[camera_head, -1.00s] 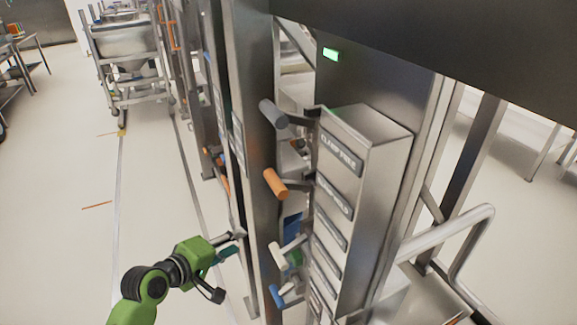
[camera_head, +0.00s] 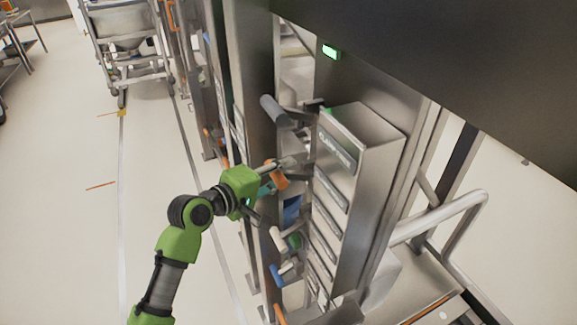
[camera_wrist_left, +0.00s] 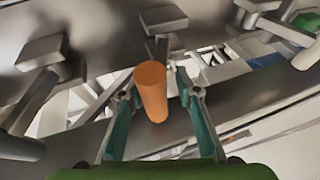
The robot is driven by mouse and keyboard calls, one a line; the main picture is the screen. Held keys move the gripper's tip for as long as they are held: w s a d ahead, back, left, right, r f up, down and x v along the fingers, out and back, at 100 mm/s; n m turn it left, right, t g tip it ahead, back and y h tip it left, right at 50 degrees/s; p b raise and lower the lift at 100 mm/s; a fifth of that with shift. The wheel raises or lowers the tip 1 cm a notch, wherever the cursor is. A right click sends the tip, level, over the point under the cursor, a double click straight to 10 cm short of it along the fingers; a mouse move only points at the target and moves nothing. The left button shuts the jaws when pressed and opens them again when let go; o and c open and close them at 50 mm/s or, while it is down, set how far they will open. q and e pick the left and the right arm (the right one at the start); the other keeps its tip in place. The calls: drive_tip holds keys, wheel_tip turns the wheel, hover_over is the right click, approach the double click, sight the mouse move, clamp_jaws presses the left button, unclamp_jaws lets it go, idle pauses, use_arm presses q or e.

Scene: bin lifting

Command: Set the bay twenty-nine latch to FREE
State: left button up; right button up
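A row of latch levers stands beside a grey metal box column (camera_head: 375,165). The orange lever grip (camera_head: 279,182) is second from the top, below a dark grey grip (camera_head: 273,110). My left gripper (camera_head: 274,177) is at the orange grip, which it partly hides. The column's top plate (camera_head: 337,147) carries lettering too blurred to read surely. I cannot read a bay number. My right gripper is out of view.
Below the orange grip are white (camera_head: 278,238), green (camera_head: 295,241) and blue (camera_head: 277,275) grips, close together. A steel upright (camera_head: 250,90) stands just left of the levers. A bent pipe rail (camera_head: 440,218) is at right.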

use_arm(q)
drive_tip(key=x, duration=0.2)
drive_tip(key=shift+w+d+f, duration=0.1)
drive_tip(key=shift+w+d, duration=0.05)
drive_tip(key=shift+w, duration=0.05)
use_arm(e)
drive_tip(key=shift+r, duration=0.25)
use_arm(q)
drive_tip(key=c, duration=0.8)
clamp_jaws()
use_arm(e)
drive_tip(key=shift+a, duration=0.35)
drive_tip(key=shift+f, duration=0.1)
